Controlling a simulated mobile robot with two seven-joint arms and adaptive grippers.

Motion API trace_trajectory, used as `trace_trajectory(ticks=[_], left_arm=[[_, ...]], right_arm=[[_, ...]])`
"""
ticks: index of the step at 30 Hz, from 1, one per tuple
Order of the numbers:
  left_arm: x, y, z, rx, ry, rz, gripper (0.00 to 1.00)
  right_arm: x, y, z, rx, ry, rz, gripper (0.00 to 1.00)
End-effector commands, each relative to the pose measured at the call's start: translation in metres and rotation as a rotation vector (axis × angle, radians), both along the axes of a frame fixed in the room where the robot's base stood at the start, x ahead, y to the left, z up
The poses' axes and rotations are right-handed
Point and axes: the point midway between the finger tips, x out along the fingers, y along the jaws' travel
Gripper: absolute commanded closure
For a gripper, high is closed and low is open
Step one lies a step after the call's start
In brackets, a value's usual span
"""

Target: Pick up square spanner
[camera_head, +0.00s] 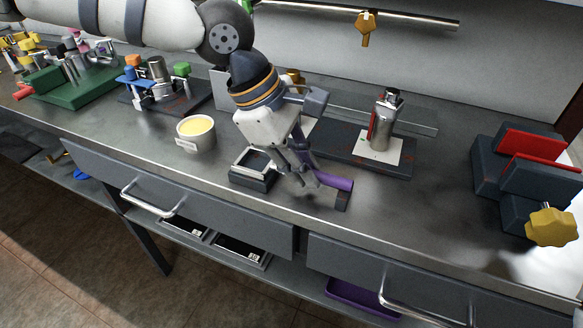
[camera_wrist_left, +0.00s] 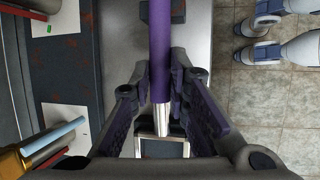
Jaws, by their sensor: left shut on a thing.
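The square spanner has a purple handle (camera_head: 330,182) and a bright metal shaft. In the left wrist view its purple handle (camera_wrist_left: 160,45) runs up from between my fingers, with the metal shaft below. My left gripper (camera_head: 308,180) reaches down near the bench's front edge and is shut on the spanner. In the left wrist view the fingers (camera_wrist_left: 160,95) lie on both sides of it. The fingers hide part of the spanner in the head view. I cannot tell whether the spanner touches the bench. My right gripper is not in view.
A small dark tray with a pale rim (camera_head: 245,180) sits just left of the gripper. A cream-filled tub (camera_head: 196,136) stands further left. Behind is a dark plate (camera_head: 335,150) with a metal cylinder (camera_head: 383,122). A red-jawed vise (camera_head: 500,180) stands right. Drawer handles (camera_head: 150,200) stick out in front.

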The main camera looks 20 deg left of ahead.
Motion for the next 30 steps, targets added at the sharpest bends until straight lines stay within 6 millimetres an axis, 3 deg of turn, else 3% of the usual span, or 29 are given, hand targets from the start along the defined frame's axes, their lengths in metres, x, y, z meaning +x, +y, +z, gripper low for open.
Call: trace_trajectory(ticks=[7,12,19,24,30], left_arm=[[0.001,0.000,0.006,0.001,-0.001,0.001,1.00],[-0.002,-0.001,0.039,-0.002,-0.008,0.000,1.00],[-0.054,-0.009,0.098,-0.001,-0.011,-0.004,1.00],[-0.104,-0.018,0.116,0.001,-0.005,-0.004,1.00],[-0.133,-0.024,0.128,0.000,0.000,-0.001,1.00]], right_arm=[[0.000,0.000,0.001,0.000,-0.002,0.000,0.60],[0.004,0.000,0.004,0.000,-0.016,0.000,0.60],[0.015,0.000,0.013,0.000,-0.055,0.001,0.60],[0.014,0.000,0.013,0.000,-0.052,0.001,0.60],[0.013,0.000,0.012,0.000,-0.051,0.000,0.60]])
